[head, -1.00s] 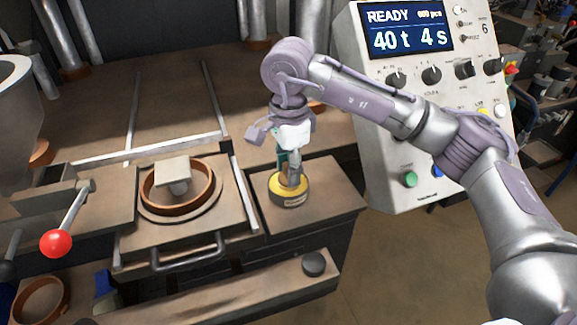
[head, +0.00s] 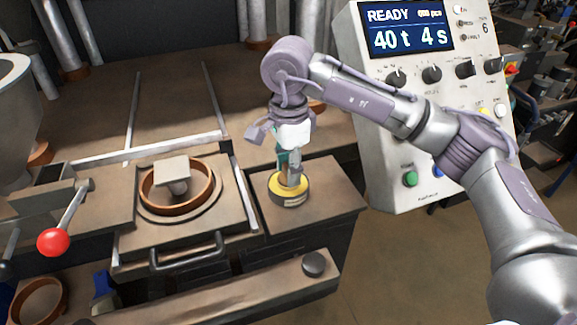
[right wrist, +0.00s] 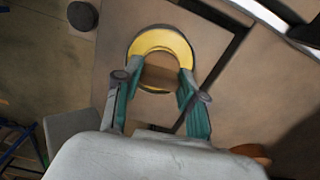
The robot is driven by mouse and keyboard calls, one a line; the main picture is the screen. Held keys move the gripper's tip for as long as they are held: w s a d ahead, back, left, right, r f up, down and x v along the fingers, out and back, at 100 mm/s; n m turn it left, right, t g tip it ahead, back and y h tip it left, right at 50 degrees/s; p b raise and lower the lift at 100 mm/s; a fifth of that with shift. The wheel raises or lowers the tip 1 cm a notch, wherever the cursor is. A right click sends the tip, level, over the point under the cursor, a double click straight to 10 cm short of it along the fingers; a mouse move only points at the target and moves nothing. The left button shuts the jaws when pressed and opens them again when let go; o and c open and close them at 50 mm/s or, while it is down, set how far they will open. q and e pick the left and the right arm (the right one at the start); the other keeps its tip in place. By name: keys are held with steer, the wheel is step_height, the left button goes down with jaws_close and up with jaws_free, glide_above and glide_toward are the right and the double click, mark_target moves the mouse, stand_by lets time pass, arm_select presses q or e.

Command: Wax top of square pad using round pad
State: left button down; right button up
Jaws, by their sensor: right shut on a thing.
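The square pad (head: 173,168) is a pale flat square on a short stem, standing inside a brown ring (head: 150,203) on the press plate. A round tin with a yellow top (head: 291,199) and dark side stands on the ledge to its right. My right gripper (head: 290,180) points down into the tin. In the right wrist view, its green-backed fingers reach over the yellow ring (right wrist: 162,40) and close on a brown piece (right wrist: 165,73), which I take for the round pad. Its lower part is hidden. My left gripper is not in view.
A control panel (head: 424,205) stands at the right. A red-knobbed lever (head: 53,242) is at the left. A dark round knob (head: 314,264) sits on the front beam, and a handle (head: 190,258) projects before the press plate. The ledge around the tin is clear.

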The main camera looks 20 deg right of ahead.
mark_target(288, 167)
steer(key=shift+f, duration=0.1)
steer(key=shift+r+p, duration=1.8)
steer(key=shift+r, duration=1.8)
steer(key=shift+s+f, duration=0.1)
steer(key=shift+f, duration=0.05)
